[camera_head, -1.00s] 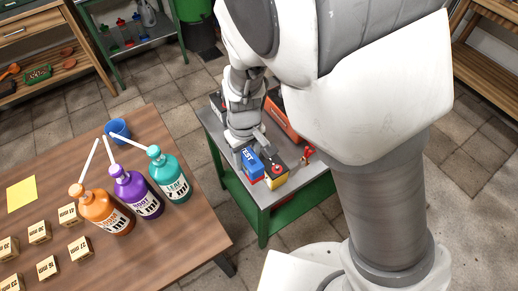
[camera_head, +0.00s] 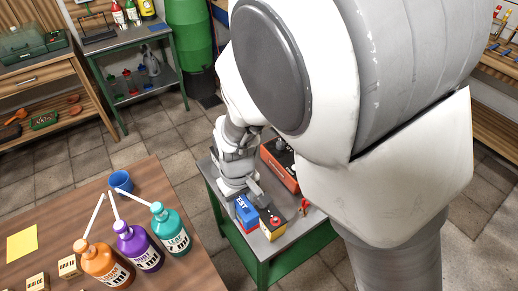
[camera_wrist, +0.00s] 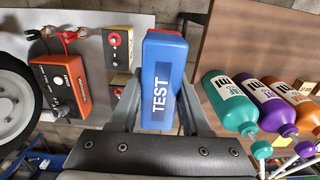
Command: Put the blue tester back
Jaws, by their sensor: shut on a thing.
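The blue tester (camera_head: 246,209) is a small blue block with white "TEST" lettering and a red end. In the wrist view the tester (camera_wrist: 160,78) sits between the two fingers of my gripper (camera_wrist: 160,100), which is shut on it. In the head view my gripper (camera_head: 249,190) is over the green-framed cart with a grey top (camera_head: 293,229). The tester is close beside a yellow-and-black box with a red knob (camera_head: 274,223). I cannot tell whether the tester touches the cart top. My arm hides part of the cart.
An orange-red device (camera_head: 279,166) stands farther back on the cart; it also shows in the wrist view (camera_wrist: 62,88). Red clips (camera_head: 304,207) lie near the yellow box. A wooden table (camera_head: 70,207) with several bottles and a blue cup (camera_head: 121,182) stands left.

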